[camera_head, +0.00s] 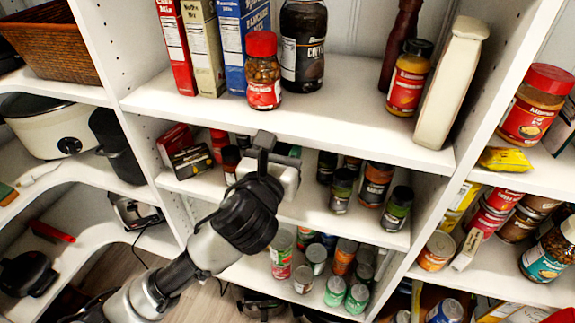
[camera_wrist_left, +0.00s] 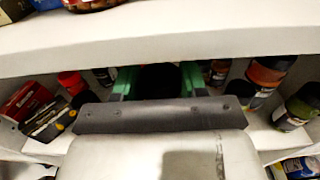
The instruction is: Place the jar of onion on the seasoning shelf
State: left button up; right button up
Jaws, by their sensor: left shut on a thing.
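My left gripper (camera_head: 272,152) reaches in at the front of the seasoning shelf (camera_head: 302,212), the middle shelf with small spice jars, below the upper board. In the left wrist view its green fingers (camera_wrist_left: 158,82) are shut on a black-topped thing (camera_wrist_left: 158,78), likely the jar of onion. Its label and lower part are hidden behind the gripper, so I cannot tell whether it touches the shelf. My right gripper is not in view.
Dark-lidded spice jars (camera_head: 342,190) stand right of my gripper, with another jar (camera_head: 397,210) near the shelf's right front. Small boxes (camera_head: 190,160) and a red-lidded jar (camera_head: 219,143) stand left. The upper shelf's front edge (camera_wrist_left: 160,38) hangs close above the fingers. Cans (camera_head: 303,278) fill the shelf below.

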pick_arm(q)
jog(key=shift+x, duration=1.1)
jog(key=shift+w+d+f, duration=0.1)
jog(key=shift+w+f, duration=0.1)
jog(key=shift+f, duration=0.4)
jog(key=shift+w+d+f, duration=0.1)
jog(key=shift+w+f, duration=0.05)
jog(key=shift+f, duration=0.4)
jog(key=shift+s+a+f, duration=0.1)
jog(key=shift+f, duration=0.35)
notch_tip(320, 180, down, 4)
jog(key=shift+r+b, duration=0.2)
jog(key=shift+b, duration=0.2)
jog(key=shift+f, duration=0.15)
jog(key=o, duration=1.2)
jog(key=shift+w, duration=0.2)
